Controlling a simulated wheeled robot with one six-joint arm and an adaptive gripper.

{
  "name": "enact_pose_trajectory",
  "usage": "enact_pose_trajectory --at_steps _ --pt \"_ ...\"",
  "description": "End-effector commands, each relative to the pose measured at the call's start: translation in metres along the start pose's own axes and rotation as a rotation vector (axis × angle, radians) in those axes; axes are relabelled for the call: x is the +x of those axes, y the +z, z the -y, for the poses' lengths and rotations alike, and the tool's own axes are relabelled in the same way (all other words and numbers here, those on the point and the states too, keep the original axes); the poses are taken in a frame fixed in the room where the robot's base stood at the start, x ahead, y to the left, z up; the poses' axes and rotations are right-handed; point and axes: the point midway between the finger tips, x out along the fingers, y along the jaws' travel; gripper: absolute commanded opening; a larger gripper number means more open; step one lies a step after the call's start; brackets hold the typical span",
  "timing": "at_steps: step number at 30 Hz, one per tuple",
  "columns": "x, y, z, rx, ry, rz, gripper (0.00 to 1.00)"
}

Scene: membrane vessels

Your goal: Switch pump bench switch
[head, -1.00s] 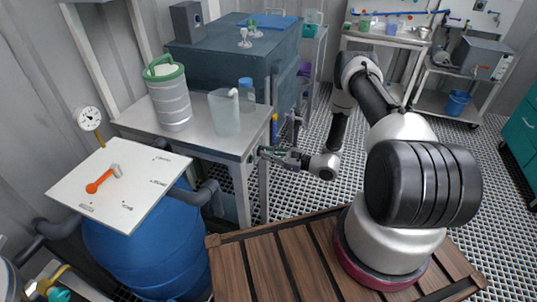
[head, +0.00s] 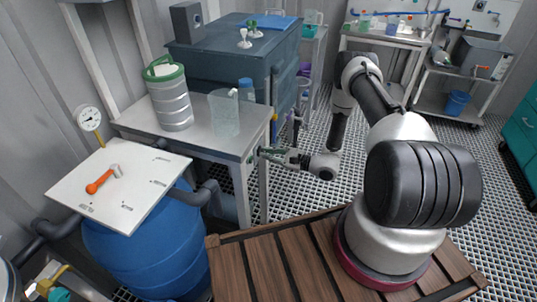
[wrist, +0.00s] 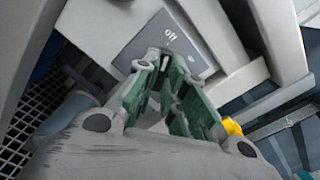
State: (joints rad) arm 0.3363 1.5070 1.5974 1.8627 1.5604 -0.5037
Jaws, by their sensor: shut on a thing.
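The pump bench (head: 190,138) has a metal top and stands left of my arm in the head view. In the wrist view its grey switch plate (wrist: 140,42) is marked "off", with the word tilted. A small pale switch lever (wrist: 165,61) shows at the plate's lower edge, between my fingertips. My gripper (wrist: 166,78) is shut on the switch, its green-padded fingers close around the lever. In the head view my gripper (head: 262,153) is at the bench's right edge, and the switch itself is hidden there.
A blue barrel (head: 150,255) with a white panel (head: 118,188) and orange handle (head: 101,181) is at left. The grated floor right of the bench is open.

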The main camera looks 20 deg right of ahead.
Motion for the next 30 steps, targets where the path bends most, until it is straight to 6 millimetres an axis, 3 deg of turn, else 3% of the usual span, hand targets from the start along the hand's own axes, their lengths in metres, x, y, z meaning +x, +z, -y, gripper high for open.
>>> enact_pose_trajectory --at_steps 1,2,3,6,17,20,30 --pt "-0.001 -0.001 -0.001 0.001 0.001 -0.002 0.00" --pt "-0.001 -0.001 -0.001 0.001 0.001 -0.002 0.13" --pt "-0.001 -0.001 -0.001 0.001 0.001 -0.001 0.21" --pt "-0.001 0.000 -0.001 0.001 0.001 -0.001 0.33" --pt "-0.006 -0.001 0.000 0.001 -0.001 -0.002 0.33" --pt "-0.020 -0.001 0.001 0.001 -0.003 -0.003 0.33" --pt "-0.094 -0.001 0.001 0.001 -0.003 -0.003 0.33"
